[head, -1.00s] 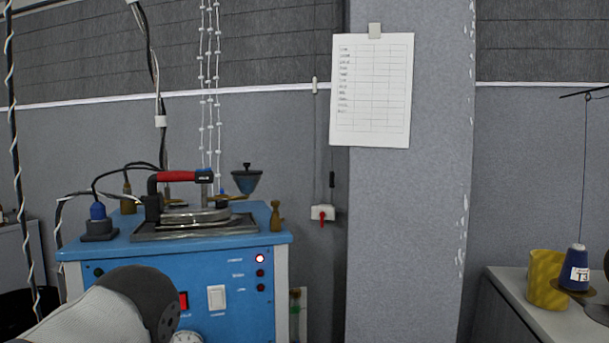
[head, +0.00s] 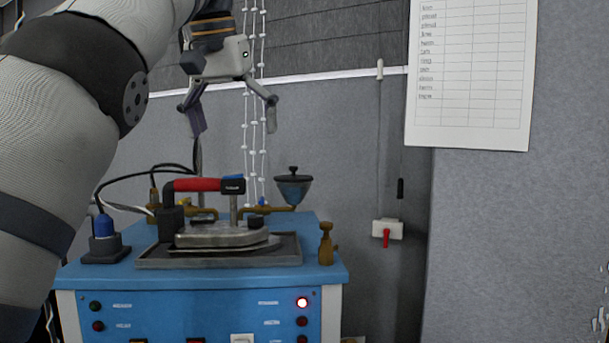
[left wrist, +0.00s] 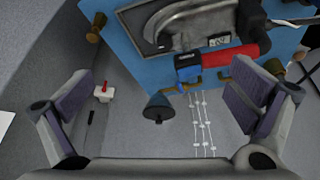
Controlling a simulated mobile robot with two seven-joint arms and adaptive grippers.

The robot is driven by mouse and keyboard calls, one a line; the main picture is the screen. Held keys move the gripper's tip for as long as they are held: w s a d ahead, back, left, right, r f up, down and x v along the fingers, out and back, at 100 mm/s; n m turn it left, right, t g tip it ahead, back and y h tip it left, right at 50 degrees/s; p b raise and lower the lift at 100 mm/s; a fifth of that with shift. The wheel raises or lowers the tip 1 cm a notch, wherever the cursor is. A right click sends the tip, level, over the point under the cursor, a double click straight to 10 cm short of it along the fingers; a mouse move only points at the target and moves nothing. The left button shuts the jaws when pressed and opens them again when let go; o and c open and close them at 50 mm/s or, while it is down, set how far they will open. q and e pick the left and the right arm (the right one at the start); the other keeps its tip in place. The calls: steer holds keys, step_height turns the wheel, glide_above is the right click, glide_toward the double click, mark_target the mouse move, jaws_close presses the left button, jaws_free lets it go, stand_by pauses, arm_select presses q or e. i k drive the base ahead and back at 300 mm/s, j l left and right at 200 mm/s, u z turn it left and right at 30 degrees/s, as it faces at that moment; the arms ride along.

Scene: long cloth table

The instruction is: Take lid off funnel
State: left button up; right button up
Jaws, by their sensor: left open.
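The funnel (head: 293,190) is a small blue-grey cone on a brass fitting at the back right of the blue machine. Its dark lid (head: 292,172) with a round knob sits on top. My left gripper (head: 235,125) is open and empty, fingers pointing down, higher than the funnel and to its left in the head view. In the left wrist view the funnel (left wrist: 160,98) and its lid (left wrist: 157,114) appear between the spread fingers, apart from both. My right gripper is in neither view.
The blue machine (head: 205,290) carries an iron with a red handle (head: 198,185) on a dark tray (head: 290,251). A brass post (head: 325,245) stands at its right corner. White beaded cords (head: 253,100) hang behind. A red-handled wall switch (head: 387,231) is to the right.

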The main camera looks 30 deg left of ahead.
mark_target(293, 178)
steer(key=i+j, duration=0.15)
steer(key=i, duration=0.2)
steer(key=i+j, duration=0.2)
steer(key=i, duration=0.15)
steer(key=i+j, duration=0.15)
steer(key=i, duration=0.2)
